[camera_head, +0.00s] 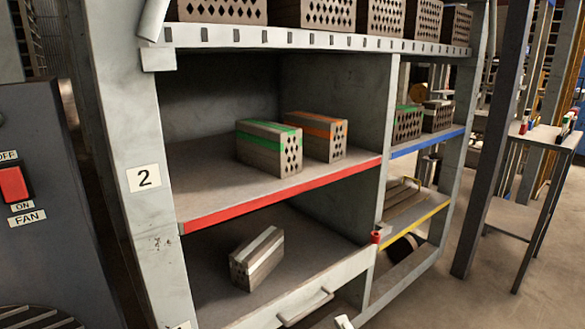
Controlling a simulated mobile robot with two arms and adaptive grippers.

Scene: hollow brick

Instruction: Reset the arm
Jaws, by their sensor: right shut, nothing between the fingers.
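Neither of my arms nor grippers can be made out in the head view. A hollow brick with a green stripe (262,150) stands on the red-edged shelf (290,192). A hollow brick with an orange stripe (322,130) stands just behind it to the right. A hollow brick with a white stripe (257,258) sits alone in the lower compartment, turned at an angle.
Several bricks (330,14) line the top shelf. More bricks (407,122) stand on the blue-edged shelf at right. A fan switch box (40,220) stands at left, a metal side table (542,135) at right.

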